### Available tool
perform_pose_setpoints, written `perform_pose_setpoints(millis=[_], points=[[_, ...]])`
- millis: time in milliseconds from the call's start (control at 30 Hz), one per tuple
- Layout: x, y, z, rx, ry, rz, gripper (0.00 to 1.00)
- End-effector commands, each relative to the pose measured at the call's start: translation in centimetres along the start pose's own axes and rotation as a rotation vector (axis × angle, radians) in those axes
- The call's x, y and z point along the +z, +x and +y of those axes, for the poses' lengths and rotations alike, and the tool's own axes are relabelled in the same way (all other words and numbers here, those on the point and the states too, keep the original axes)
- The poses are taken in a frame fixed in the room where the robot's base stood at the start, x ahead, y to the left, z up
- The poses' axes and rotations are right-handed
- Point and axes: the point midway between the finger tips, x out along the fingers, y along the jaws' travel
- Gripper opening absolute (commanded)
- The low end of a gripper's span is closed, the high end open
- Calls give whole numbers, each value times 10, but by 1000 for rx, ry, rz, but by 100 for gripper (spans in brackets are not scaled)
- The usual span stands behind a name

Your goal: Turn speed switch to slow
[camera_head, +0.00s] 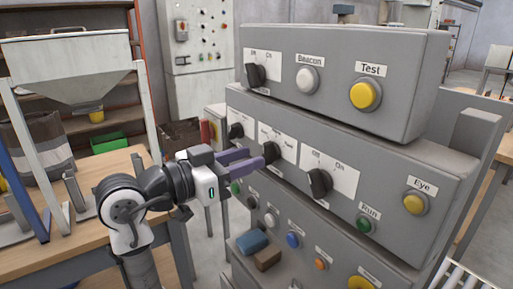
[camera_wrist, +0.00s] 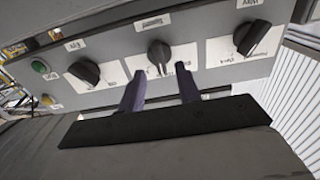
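The switch in front of my gripper is a black rotary knob (camera_head: 271,151) on a white plate, the middle one of three in the panel's second row. Its lettering is too small to read surely, so I cannot confirm that it is the speed switch. My gripper (camera_head: 257,157) has purple fingers and reaches the panel from the left. In the wrist view the gripper (camera_wrist: 159,73) is open, with one finger on each side of this knob (camera_wrist: 159,50). The knob's pointer stands nearly upright in that view. I cannot tell whether the fingers touch it.
Similar black knobs sit to the left (camera_head: 236,130) and right (camera_head: 319,183). Above are another knob (camera_head: 255,75), a white Beacon button (camera_head: 307,80) and a yellow Test button (camera_head: 365,95). A blue block (camera_head: 252,242) and a brown block (camera_head: 268,259) lie below. A wooden table (camera_head: 60,240) stands left.

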Motion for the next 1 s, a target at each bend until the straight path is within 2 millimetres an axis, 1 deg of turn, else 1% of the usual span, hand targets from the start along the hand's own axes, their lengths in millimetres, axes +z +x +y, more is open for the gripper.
perform_pose_setpoints(millis=[33,200,333,567,667,833,1000], points=[[-2,9,1,3,-1,0,34],[-1,26,0,1,0,1,34],[0,31,0,0,0,1,34],[0,32,0,-1,0,1,34],[0,32,0,-1,0,1,23],[0,32,0,-1,0,1,1],[0,32,0,-1,0,1,0]])
